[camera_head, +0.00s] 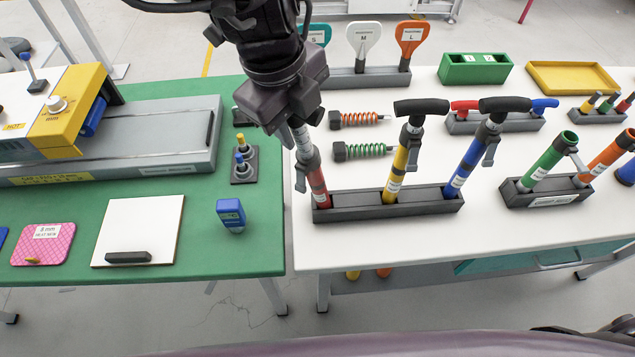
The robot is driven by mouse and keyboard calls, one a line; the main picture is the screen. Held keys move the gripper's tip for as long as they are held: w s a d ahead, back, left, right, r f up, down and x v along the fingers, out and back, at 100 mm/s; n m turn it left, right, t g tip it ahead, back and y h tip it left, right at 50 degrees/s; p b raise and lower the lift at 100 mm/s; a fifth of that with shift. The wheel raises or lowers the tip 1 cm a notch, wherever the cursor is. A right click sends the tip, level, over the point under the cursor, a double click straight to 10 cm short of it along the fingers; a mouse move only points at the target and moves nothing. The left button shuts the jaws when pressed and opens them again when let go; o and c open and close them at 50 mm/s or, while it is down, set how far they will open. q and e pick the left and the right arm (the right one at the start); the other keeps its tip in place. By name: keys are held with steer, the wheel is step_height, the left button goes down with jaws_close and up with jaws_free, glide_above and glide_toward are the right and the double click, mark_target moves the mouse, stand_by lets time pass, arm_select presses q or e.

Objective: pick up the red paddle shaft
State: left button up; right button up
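The red paddle shaft (318,188) stands in the left slot of a long dark rack (345,210) on the white table. Its upper part is grey and leans slightly left. My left gripper (288,118) comes down from above, right at the shaft's top end, and hides that end. I cannot tell whether its fingers are closed around the shaft. My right gripper is not in view.
A yellow shaft (397,175) and a blue shaft (464,168) with black T-handles stand in the same rack, to the right. Orange (355,119) and green (362,151) coil pieces lie behind it. A blue meter (231,215) is on the green table.

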arm_select(q)
jaws_close()
steer(key=shift+r, duration=0.15)
